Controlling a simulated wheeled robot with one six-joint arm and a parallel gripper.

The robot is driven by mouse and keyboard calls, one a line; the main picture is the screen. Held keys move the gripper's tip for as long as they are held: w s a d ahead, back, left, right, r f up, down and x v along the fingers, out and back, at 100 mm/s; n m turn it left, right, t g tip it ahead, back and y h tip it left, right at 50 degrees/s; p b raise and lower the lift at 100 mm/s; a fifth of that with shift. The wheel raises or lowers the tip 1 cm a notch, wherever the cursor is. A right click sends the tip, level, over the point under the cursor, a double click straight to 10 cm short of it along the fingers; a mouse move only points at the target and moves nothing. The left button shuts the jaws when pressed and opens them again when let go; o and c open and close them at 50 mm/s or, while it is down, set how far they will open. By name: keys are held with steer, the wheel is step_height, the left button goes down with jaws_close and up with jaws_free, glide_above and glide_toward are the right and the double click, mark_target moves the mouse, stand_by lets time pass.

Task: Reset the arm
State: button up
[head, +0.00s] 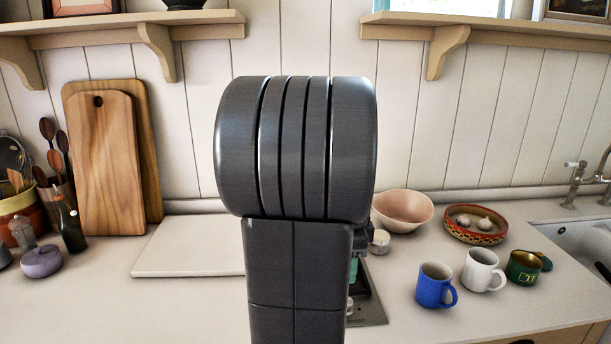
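My arm stands upright in the middle of the head view. Its dark grey rounded link and the column below it fill the centre of the picture. My gripper cannot be made out in this view, so I cannot see whether it holds anything. The arm hides part of the white counter (400,262) and whatever lies directly behind it.
A blue mug (434,287), a white mug (480,270) and a green mug (523,267) stand right of my arm. Behind them are a pink bowl (403,211) and a patterned bowl (475,224). Cutting boards (108,165) lean left. Shelves (200,17) hang above.

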step_height(320, 180, down, 11)
steer(key=shift+r, duration=0.15)
stand_by(0.4)
